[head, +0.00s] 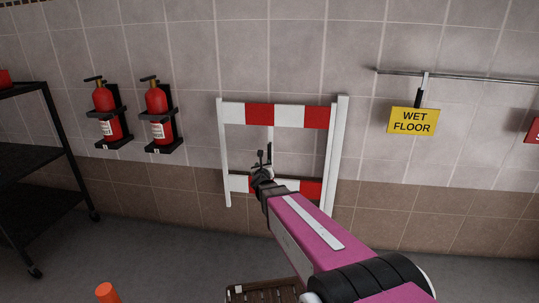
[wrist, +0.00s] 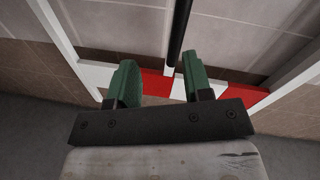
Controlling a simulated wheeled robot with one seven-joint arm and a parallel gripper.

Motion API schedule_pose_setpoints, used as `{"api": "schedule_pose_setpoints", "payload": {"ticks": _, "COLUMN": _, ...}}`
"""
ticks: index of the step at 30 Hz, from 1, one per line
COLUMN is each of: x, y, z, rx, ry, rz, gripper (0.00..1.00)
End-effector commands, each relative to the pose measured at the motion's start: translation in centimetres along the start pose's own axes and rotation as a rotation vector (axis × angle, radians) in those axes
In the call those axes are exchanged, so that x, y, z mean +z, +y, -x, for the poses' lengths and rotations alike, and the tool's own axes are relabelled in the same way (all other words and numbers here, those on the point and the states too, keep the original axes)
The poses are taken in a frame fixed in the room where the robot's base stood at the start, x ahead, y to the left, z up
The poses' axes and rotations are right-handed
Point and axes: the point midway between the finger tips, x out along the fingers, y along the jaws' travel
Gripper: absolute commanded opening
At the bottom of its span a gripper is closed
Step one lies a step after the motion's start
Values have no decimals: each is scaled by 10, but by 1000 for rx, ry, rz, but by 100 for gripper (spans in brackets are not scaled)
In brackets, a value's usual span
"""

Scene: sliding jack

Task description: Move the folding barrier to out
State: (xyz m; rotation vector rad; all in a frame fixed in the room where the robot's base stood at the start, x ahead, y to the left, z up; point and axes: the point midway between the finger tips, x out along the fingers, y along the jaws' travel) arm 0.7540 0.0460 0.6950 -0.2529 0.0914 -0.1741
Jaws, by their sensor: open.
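The folding barrier (head: 260,115) is a white frame with red and white striped boards, upright against the tiled wall in the head view. A thin upright post, black above and white below, shows at its middle. In the wrist view the lower striped board (wrist: 155,84) lies just beyond my fingers. My gripper (head: 262,158) is in front of the barrier's lower middle, with my arm hiding part of the lower board. In the wrist view my gripper (wrist: 160,72) has its two green fingers apart, and the dark post (wrist: 179,30) appears ahead, nearer the right finger. Contact cannot be told.
Two fire extinguishers (head: 104,112) hang in brackets left of the barrier. A black shelf rack (head: 38,150) stands at far left. A yellow wet floor sign (head: 412,121) hangs from a rail at right. An orange object (head: 107,292) and a brown slatted crate (head: 262,291) are below.

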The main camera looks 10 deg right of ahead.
Motion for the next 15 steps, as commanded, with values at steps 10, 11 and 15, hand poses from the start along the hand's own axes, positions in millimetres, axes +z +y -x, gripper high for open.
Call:
{"api": "schedule_pose_setpoints", "payload": {"ticks": 10, "x": 5, "y": -15, "z": -12, "rx": -142, "ry": -52, "rz": -270, "gripper": 46}}
{"api": "schedule_pose_setpoints", "payload": {"ticks": 11, "x": 5, "y": -15, "z": -14, "rx": -142, "ry": -52, "rz": -270, "gripper": 46}}
{"api": "schedule_pose_setpoints", "payload": {"ticks": 15, "x": 5, "y": -17, "z": -28, "rx": -141, "ry": -51, "rz": -267, "gripper": 46}}
